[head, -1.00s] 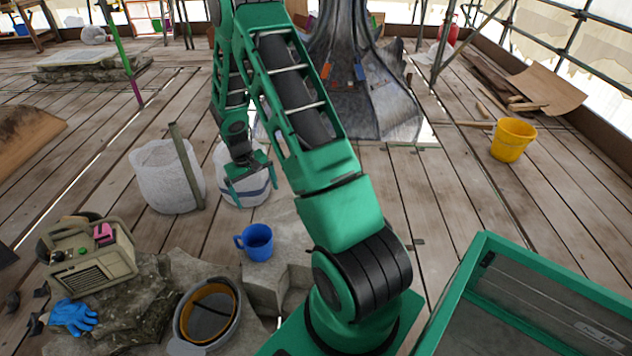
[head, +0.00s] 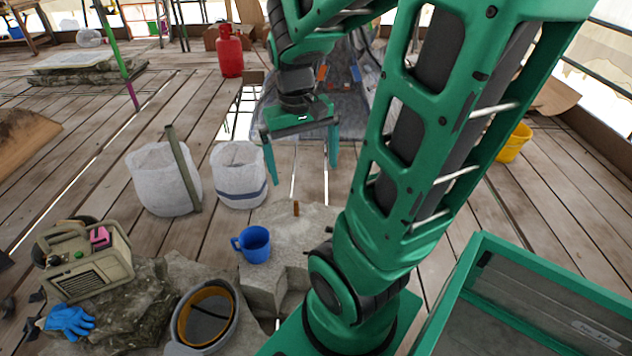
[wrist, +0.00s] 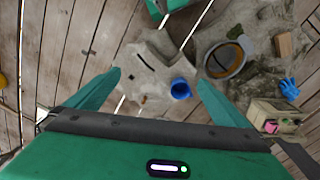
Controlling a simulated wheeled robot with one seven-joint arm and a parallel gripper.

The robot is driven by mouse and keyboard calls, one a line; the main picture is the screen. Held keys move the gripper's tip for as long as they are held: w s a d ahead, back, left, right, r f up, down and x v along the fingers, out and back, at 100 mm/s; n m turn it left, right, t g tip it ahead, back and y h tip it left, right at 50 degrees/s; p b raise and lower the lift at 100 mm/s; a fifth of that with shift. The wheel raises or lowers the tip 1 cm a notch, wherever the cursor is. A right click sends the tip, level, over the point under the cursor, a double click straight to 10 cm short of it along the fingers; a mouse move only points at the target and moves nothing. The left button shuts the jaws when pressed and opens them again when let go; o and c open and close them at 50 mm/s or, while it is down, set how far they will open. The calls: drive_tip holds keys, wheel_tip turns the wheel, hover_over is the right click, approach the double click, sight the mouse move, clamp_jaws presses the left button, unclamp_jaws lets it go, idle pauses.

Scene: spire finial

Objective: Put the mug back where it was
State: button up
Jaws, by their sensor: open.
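The blue mug (head: 254,244) stands upright on the left part of a grey stone block (head: 290,240), its handle pointing left in the head view. In the wrist view the mug (wrist: 181,89) shows from above, between the fingers and nearer the right one. My gripper (head: 302,172) is open and empty, fingers pointing down, up and to the right of the mug in the head view. In the wrist view my gripper (wrist: 158,82) has its fingers wide apart, well above the block.
A hard hat (head: 205,312), a radio (head: 88,265) and a blue glove (head: 70,322) lie on stones at lower left. Two white bags (head: 238,178) stand behind the mug. A green-framed box (head: 540,300) is at lower right. A small brown piece (head: 296,208) stands on the block.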

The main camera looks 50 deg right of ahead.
drive_tip(key=s+a+r+y, duration=0.1)
drive_tip(key=s+a, duration=0.3)
drive_tip(key=s, duration=0.4)
drive_tip(key=shift+r, duration=0.15)
drive_tip(key=shift+w, duration=0.1)
